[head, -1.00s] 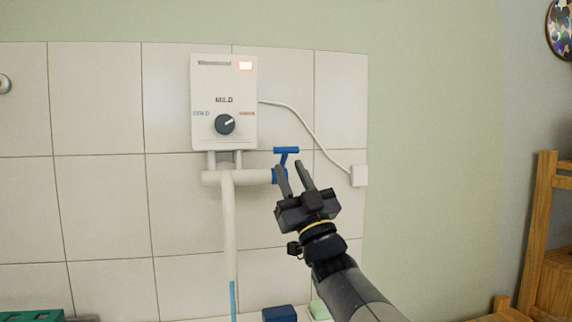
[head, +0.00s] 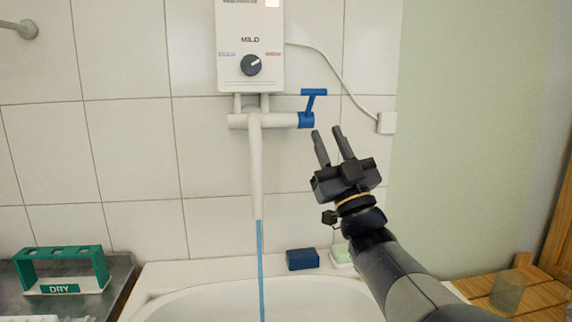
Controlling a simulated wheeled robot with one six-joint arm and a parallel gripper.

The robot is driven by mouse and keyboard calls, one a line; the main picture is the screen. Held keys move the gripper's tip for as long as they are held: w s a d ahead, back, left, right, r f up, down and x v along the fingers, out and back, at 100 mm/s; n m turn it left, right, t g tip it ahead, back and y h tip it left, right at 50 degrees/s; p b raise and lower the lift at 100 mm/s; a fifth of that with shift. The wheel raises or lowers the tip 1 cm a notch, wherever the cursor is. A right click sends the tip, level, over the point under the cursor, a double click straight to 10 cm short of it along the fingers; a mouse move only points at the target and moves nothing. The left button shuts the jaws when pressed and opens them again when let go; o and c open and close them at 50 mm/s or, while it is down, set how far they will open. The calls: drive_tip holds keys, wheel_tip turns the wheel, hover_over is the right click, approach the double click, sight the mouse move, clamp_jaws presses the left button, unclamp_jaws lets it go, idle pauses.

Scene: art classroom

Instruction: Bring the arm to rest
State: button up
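My gripper (head: 333,143) is in the right half of the head view, with its two dark fingers pointing up and apart. Nothing is between the fingers. It is in front of the tiled wall, below and to the right of the blue tap handle (head: 314,95), and looks apart from it. My arm reaches up from the bottom right.
A white water heater (head: 250,80) hangs on the wall. Blue water (head: 260,265) runs from its spout into a white basin (head: 200,305). A blue block (head: 302,260) and a pale green block (head: 342,256) lie on the rim. A green rack (head: 65,265) stands left, a glass (head: 508,290) right.

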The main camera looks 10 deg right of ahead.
sight(313, 102)
drive_tip(key=p+x, duration=0.1)
drive_tip(key=x, duration=0.9)
drive_tip(key=shift+w, duration=0.15)
drive_tip(key=shift+h+p, duration=0.3)
drive_tip(key=shift+p, duration=0.05)
drive_tip(key=shift+f, duration=0.1)
drive_tip(key=b+v, duration=0.2)
drive_tip(key=v, duration=0.9)
drive_tip(key=p+x, duration=0.2)
drive_tip(key=x, duration=0.9)
drive_tip(key=shift+r+p, duration=0.3)
drive_tip(key=shift+r, duration=0.1)
drive_tip(key=shift+r+m+g+h+p, duration=0.2)
drive_tip(key=shift+m+g+h+p, duration=0.1)
drive_tip(key=shift+p, duration=0.6)
drive_tip(key=p, duration=0.3)
drive_tip(key=w+g+p, duration=0.1)
drive_tip(key=p, duration=0.1)
drive_tip(key=shift+r+m+h+p, duration=0.3)
drive_tip(key=shift+m+h+p, duration=0.1)
drive_tip(key=shift+w+r+g+h+p, duration=0.1)
drive_tip(key=shift+w+g+h+p, duration=0.3)
drive_tip(key=shift+p, duration=0.8)
